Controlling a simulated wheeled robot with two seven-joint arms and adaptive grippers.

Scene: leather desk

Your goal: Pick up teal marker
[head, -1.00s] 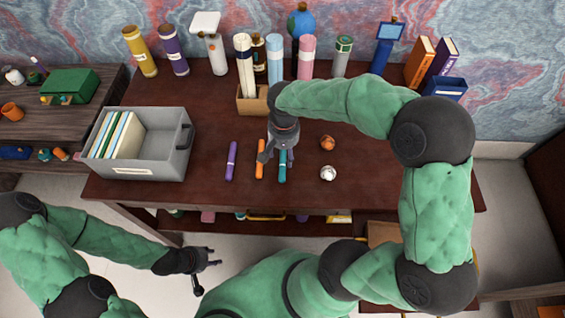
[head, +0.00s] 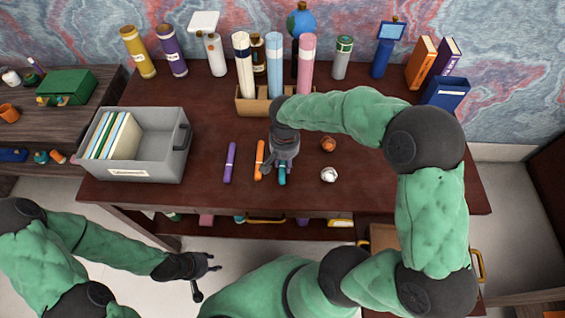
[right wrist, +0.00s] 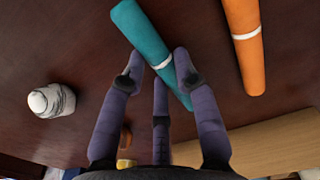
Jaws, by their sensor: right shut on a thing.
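The teal marker (right wrist: 143,32) lies on the dark desk between my right gripper's fingers. My right gripper (right wrist: 160,70) is shut on it, with fingertips touching both sides. In the head view, that gripper (head: 283,158) covers most of the marker, and only its near end (head: 282,178) shows below the hand. I cannot tell whether the marker is off the desk. My left gripper (head: 206,277) is open and empty, low in front of the desk.
An orange marker (head: 259,160) lies close beside the teal one, with a purple marker (head: 230,162) further left. A crumpled white ball (head: 328,174) and a small orange-brown object (head: 328,144) lie right. A grey bin (head: 165,165) stands left; a wooden holder (head: 247,106) stands behind.

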